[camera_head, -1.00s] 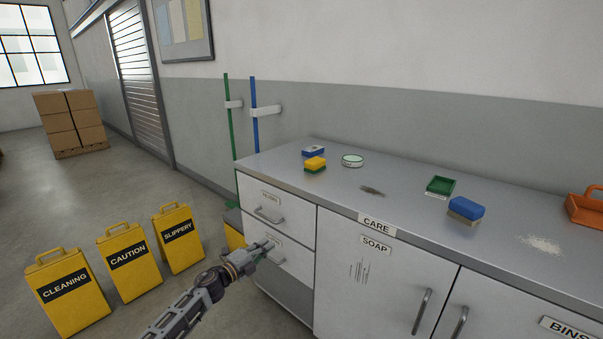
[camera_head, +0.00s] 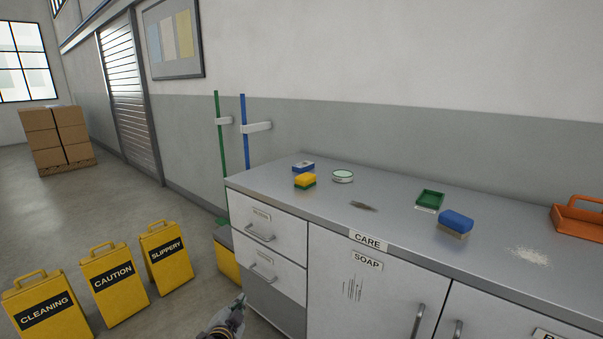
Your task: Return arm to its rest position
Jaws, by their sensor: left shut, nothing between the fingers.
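My left gripper (camera_head: 238,306) shows at the bottom edge, low in front of the counter's drawer side. It is shut and holds nothing. It is apart from the lower drawer handle (camera_head: 262,277), which is above and to its right. Most of the left arm is below the picture. Both drawers, the upper one (camera_head: 285,229) and the lower one (camera_head: 288,272), look closed. My right gripper is not in view.
Yellow floor signs (camera_head: 114,283) stand at left. Open floor lies beyond them.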

